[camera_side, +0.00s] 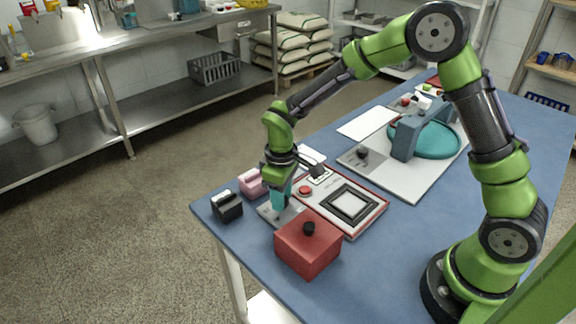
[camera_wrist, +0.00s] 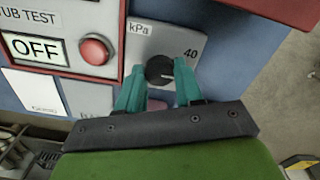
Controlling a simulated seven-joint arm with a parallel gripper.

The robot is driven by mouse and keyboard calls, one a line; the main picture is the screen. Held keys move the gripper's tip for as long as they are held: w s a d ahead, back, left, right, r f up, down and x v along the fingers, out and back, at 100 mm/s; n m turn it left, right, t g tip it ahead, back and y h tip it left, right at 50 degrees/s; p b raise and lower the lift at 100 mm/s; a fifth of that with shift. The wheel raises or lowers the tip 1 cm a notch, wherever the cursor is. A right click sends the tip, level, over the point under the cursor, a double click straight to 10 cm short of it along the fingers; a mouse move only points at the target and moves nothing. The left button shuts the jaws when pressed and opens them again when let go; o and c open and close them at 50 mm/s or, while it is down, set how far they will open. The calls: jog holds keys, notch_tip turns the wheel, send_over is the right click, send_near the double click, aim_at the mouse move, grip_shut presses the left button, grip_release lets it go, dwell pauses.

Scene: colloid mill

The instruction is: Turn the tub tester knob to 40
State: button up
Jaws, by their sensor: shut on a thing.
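The tub tester is a red-edged panel (camera_side: 362,222) with a black square frame on the blue table. Its OFF display (camera_wrist: 36,48) and round red button (camera_wrist: 95,50) show at the upper left in the wrist view. Beside them is a grey kPa plate (camera_wrist: 148,42) marked 40 at its upper right. The black tester knob (camera_wrist: 160,72) sits on this plate, with a pale pointer mark facing roughly right. My gripper (camera_wrist: 160,75) has its teal fingers closed on the knob's two sides. In the side view my gripper (camera_side: 280,203) reaches down to the plate and hides the knob.
A red box (camera_side: 307,252) with a black top knob stands close in front of the plate. A black block (camera_side: 227,207) and a pink block (camera_side: 252,184) stand to the left near the table edge. A teal round pan (camera_side: 435,143) under a blue-grey bridge lies farther back.

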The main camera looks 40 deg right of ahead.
jog(key=n, duration=0.5)
jog(key=shift+n, duration=0.4)
dwell(0.4)
jog(key=o, duration=1)
jog(key=shift+o, duration=0.2)
jog(key=shift+r, duration=0.1)
notch_tip(320, 180, up, 17)
